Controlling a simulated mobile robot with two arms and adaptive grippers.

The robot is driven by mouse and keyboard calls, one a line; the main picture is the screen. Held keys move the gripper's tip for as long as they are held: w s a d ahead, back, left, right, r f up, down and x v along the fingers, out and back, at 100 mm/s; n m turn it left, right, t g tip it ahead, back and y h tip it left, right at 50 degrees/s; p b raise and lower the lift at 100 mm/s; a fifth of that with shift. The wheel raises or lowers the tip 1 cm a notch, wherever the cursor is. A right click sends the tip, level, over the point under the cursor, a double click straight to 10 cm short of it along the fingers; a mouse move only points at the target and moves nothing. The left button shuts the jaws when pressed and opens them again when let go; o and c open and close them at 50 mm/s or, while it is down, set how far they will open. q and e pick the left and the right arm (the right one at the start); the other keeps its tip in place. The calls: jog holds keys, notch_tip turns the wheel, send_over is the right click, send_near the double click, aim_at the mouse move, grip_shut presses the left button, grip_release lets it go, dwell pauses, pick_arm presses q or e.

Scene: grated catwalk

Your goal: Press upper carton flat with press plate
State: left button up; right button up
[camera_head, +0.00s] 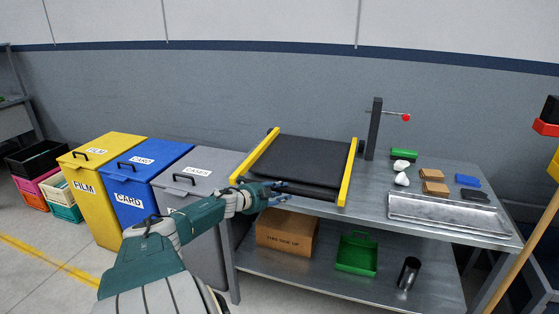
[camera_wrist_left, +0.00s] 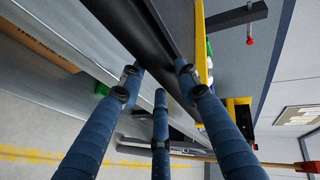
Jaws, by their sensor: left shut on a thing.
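A wide black plate (camera_head: 297,161), which looks like the press plate, lies between two yellow side rails on the metal table. My left gripper (camera_head: 272,191) is at its front edge, near the left rail. In the left wrist view its blue fingers (camera_wrist_left: 160,80) straddle a dark bar (camera_wrist_left: 155,45) along that edge and are shut on it. No carton shows under the plate; that space is hidden. A brown carton (camera_head: 287,233) with printing stands on the lower shelf. Small brown blocks (camera_head: 431,175) lie on the table to the right. My right gripper is not in view.
A metal tray (camera_head: 447,214) lies at the table's front right, and a dark post (camera_head: 374,128) with a red-tipped rod stands behind. A green bin (camera_head: 357,254) and a dark cylinder (camera_head: 409,272) are on the lower shelf. Yellow, blue and grey bins (camera_head: 190,180) stand at left.

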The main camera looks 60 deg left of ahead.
pick_arm(q)
jog(key=shift+s+d+f, duration=0.1)
jog(key=shift+s+f, duration=0.1)
jog(key=shift+f, duration=0.3)
jog(key=shift+s+d+f, duration=0.1)
jog(key=shift+s+f, duration=0.1)
jog(key=shift+f, duration=0.3)
jog(key=o, duration=1.1)
jog(key=shift+o, duration=1.1)
jog(key=shift+w+a+f, duration=0.1)
jog(key=shift+a+f, duration=0.05)
jog(key=v, duration=0.8)
jog(key=shift+w+r, duration=0.15)
jog(key=shift+r, duration=0.25)
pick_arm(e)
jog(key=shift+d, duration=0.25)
pick_arm(q)
jog(key=shift+a, duration=0.1)
